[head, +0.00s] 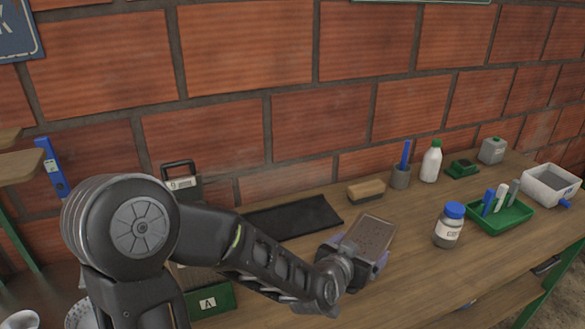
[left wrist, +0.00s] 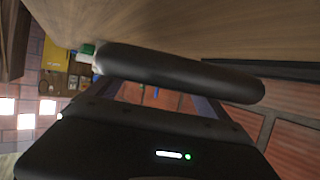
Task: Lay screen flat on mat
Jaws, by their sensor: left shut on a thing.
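The screen (head: 372,234) is a brownish, speckled plate with a pale rim. My left gripper (head: 358,256) is shut on its near end, with a finger at either side. The screen looks tilted and is to the right of the mat, apart from it; its height over the table is hard to tell. The black mat (head: 296,217) lies flat and bare on the table at the wall; my left arm hides its near left part. In the left wrist view a dark rounded bar, seemingly the screen's edge (left wrist: 180,73), spans the fingers. My right gripper is not in view.
A brown block or brush (head: 366,190) lies between the mat and a grey cup (head: 400,177). A blue-lidded jar (head: 449,225) and a green tray (head: 499,216) stand to the right. A green box marked A (head: 212,302) is at the left. Clear wood lies in front.

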